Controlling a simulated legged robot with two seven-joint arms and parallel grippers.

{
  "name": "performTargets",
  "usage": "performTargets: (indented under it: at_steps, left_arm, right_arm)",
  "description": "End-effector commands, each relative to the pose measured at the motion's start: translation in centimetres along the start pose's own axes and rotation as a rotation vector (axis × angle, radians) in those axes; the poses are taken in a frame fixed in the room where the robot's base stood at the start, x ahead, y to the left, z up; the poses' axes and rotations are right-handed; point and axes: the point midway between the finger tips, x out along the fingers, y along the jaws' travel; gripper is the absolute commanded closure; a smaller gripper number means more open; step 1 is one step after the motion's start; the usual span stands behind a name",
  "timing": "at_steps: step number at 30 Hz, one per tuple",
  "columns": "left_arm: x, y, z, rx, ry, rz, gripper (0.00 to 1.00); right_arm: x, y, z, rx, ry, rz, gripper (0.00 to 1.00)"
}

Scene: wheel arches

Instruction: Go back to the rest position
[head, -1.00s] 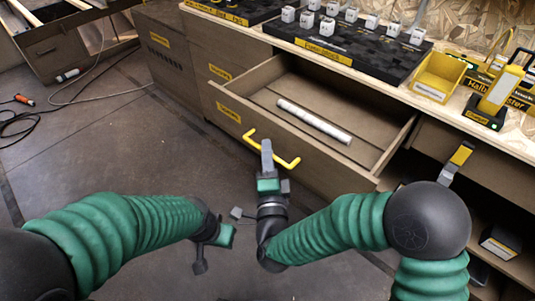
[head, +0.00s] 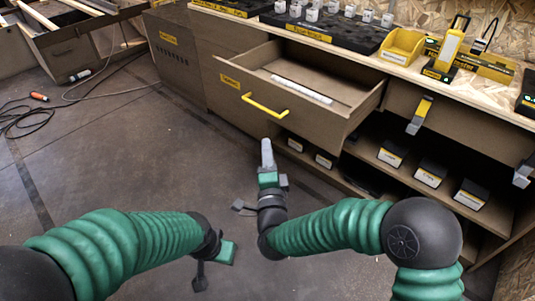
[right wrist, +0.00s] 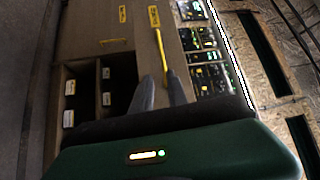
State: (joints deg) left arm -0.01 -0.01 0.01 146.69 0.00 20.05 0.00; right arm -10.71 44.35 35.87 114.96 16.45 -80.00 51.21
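My right gripper (head: 267,155) hangs in the middle of the head view, below and apart from the yellow handle (head: 265,106) of the open drawer (head: 235,84). In the right wrist view its two fingers (right wrist: 161,92) stand apart with a gap and nothing between them. The yellow handle shows beyond the fingertips in the right wrist view (right wrist: 160,48). My left gripper (head: 227,253) is low in the head view, left of my right forearm, pointing away from the camera. Its fingers cannot be made out.
The drawer sticks out from the workbench (head: 395,68) and holds a white roll (head: 302,89). A shelf with several labelled boxes (head: 430,173) is open below. A yellow bin (head: 403,46) stands on top. A cable (head: 25,120) lies on the floor at left. The middle floor is clear.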

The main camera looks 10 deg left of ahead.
Motion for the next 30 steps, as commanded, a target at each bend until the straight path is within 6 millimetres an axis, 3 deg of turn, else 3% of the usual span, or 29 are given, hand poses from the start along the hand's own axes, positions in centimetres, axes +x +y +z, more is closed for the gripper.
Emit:
performTargets:
  at_steps: [12, 17, 20, 24, 27, 30]
  left_arm:
    - [-0.3, 0.0, -0.1, 0.000, 0.000, 0.000, 0.64]
    - [-3.2, 0.0, -0.8, 0.000, 0.000, 0.000, 0.64]
    - [-5.9, 0.0, -1.4, 0.000, 0.000, 0.000, 0.64]
    - [-8.7, 0.0, -2.1, 0.000, 0.001, 0.000, 0.64]
    - [-10.1, 0.0, -2.4, 0.000, 0.000, 0.000, 0.64]
    - [-11.5, 0.0, -2.7, 0.000, 0.000, 0.000, 0.64]
  right_arm:
    - [0.0, -0.3, -0.2, -0.019, -0.009, 0.008, 0.81]
    - [-0.8, 0.1, -2.7, -0.304, -0.155, 0.180, 0.81]
    - [-4.2, 1.9, -7.8, -0.608, -0.314, 0.413, 0.81]
    - [-13.4, 4.3, -16.0, -0.893, -0.548, 0.766, 0.81]
    - [-20.4, 4.4, -20.2, -0.974, -0.703, 0.964, 0.81]
    - [-27.6, 3.4, -23.1, -0.990, -0.859, 1.125, 0.81]
